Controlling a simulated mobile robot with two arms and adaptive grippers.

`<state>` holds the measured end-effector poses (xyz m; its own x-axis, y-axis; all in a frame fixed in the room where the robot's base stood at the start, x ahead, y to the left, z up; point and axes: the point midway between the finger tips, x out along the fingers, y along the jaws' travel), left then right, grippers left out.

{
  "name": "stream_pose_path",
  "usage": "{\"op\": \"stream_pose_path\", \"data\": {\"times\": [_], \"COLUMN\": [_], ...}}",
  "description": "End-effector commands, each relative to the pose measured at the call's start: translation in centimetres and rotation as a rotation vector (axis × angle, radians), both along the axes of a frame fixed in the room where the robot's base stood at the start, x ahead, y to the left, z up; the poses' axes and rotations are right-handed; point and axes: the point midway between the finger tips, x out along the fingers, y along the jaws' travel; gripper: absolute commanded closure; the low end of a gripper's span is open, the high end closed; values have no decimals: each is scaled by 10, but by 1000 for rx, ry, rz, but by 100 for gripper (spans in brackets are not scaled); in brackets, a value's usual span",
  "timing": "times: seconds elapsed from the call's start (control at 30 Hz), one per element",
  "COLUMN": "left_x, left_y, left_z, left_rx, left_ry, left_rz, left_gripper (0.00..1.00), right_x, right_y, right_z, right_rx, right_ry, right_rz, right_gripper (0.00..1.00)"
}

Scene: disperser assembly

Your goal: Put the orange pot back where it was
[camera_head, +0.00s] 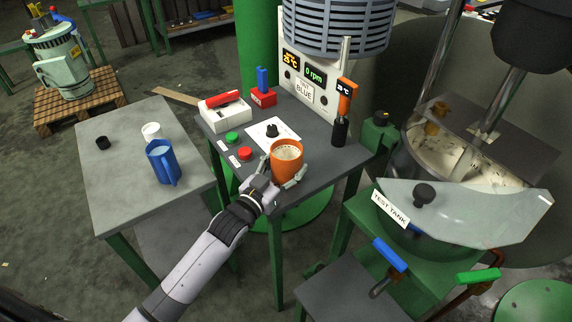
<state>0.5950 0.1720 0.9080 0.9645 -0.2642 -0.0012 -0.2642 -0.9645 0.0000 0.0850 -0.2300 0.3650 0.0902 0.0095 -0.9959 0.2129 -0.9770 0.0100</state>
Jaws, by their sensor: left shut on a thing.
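The orange pot (286,166) is upright at the front of the dark control table (328,171), with pale contents inside it. My left gripper (284,185) comes in from the lower left and is shut on the pot, low on its near side. The pot is over the table's front edge area; I cannot tell whether its base touches the table. My right gripper is not in view.
A light grey table (105,196) on the left bears a blue jug (163,163), a white cup (151,131) and a black cap (102,143). Beside the pot are a red button (245,153), a black knob (271,130) and an orange-and-black thermometer (342,115). The test tank lid (468,212) is at right.

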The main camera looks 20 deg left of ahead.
Motion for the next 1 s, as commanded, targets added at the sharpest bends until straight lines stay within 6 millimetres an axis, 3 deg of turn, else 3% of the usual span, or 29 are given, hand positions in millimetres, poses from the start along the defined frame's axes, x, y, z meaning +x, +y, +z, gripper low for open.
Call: {"op": "stream_pose_path", "data": {"times": [0.07,0.1,0.37,0.77,1.0], "left_x": [0,0,0,-1,-41], "left_y": [0,0,0,0,11], "left_z": [-3,-3,-2,2,-3], "left_rx": [0,0,0,0,0], "left_ry": [0,0,0,0,4], "left_rz": [0,0,0,0,0], "left_gripper": [74,38,20,19,19], "right_x": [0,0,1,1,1], "right_y": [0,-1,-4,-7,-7], "right_z": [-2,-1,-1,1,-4], "right_rx": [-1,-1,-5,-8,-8], "right_ry": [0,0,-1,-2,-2], "right_rz": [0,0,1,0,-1], "right_gripper": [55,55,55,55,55]}}
